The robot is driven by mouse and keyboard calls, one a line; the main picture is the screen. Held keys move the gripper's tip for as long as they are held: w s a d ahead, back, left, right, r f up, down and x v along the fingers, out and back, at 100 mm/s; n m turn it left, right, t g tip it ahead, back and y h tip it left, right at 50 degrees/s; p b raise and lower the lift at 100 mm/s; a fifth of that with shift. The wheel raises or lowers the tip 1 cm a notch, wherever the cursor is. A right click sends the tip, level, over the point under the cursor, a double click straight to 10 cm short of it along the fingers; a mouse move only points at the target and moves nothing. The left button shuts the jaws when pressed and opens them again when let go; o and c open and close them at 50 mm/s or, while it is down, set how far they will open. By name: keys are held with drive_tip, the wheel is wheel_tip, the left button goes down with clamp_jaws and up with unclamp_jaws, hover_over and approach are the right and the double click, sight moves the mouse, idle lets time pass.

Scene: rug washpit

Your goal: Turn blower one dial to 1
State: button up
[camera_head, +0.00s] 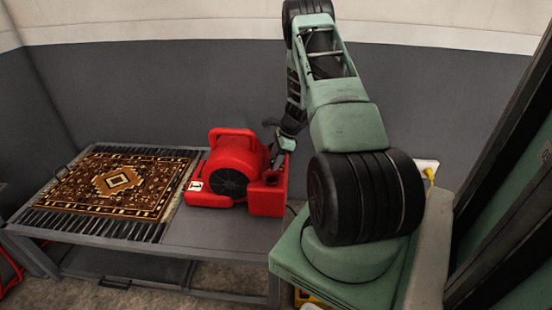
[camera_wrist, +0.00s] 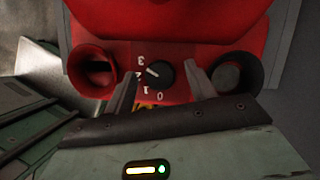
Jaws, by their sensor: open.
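The red blower (camera_head: 238,165) stands on the grey table, with a white label (camera_head: 195,186) on its front left whose mark I cannot read surely. Its black round dial (camera_wrist: 163,77) sits on the red panel in the wrist view, between two round openings. The numbers 3, 2, 1 and 0 run around the dial's left and lower side. Its white pointer mark aims left and slightly up, around 2 to 3; I cannot tell exactly which. My gripper (camera_wrist: 160,71) is open, one finger on each side of the dial, and appears not to touch it.
A patterned rug (camera_head: 117,183) lies on the slatted left part of the table (camera_head: 225,228). A yellow object (camera_head: 429,174) is at the right behind my arm. Dark wall lies behind the blower. Bare table top shows in front of it.

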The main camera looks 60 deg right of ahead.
drive_tip(key=c, duration=1)
drive_tip(key=shift+n, duration=0.4)
drive_tip(key=n+g, duration=0.1)
drive_tip(key=n, duration=0.1)
drive_tip(key=shift+w+d+n+y, duration=0.1)
drive_tip(key=shift+n+y, duration=0.3)
drive_tip(key=n+g, duration=0.1)
drive_tip(key=n, duration=0.3)
drive_tip(key=shift+w+n+g+y, duration=0.1)
drive_tip(key=shift+n+g+y, duration=0.2)
drive_tip(key=shift+g, duration=0.1)
drive_tip(key=n+g, duration=0.1)
drive_tip(key=n, duration=0.2)
drive_tip(key=shift+w+n, duration=0.1)
drive_tip(key=shift+n, duration=0.2)
drive_tip(key=shift+n+g, duration=1)
drive_tip(key=shift+n, duration=1)
drive_tip(key=shift+h, duration=0.4)
